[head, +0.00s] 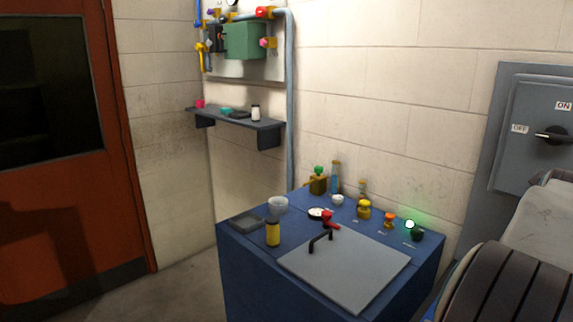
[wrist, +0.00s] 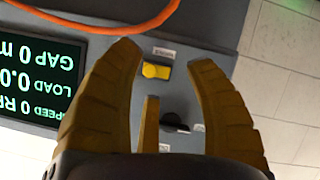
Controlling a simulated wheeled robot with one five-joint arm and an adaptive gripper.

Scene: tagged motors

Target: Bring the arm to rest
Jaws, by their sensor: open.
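My gripper (wrist: 165,60) shows in the wrist view with its yellow-brown ribbed fingers spread wide. Nothing is between them. Beyond the fingers is a grey panel (wrist: 218,68) with a yellow switch (wrist: 156,71) and a dark knob (wrist: 174,123), seen past the gap between the fingers. I cannot tell how far the fingertips are from the panel. My gripper cannot be made out in the head view.
A blue cabinet (head: 250,285) carries a grey plate (head: 345,275) with a black handle, a yellow cylinder (head: 273,233) and several small items. A wall shelf (head: 262,124) and a grey switch box (head: 535,105) are behind. An orange cable (wrist: 100,25) crosses beside a dark screen (wrist: 35,65).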

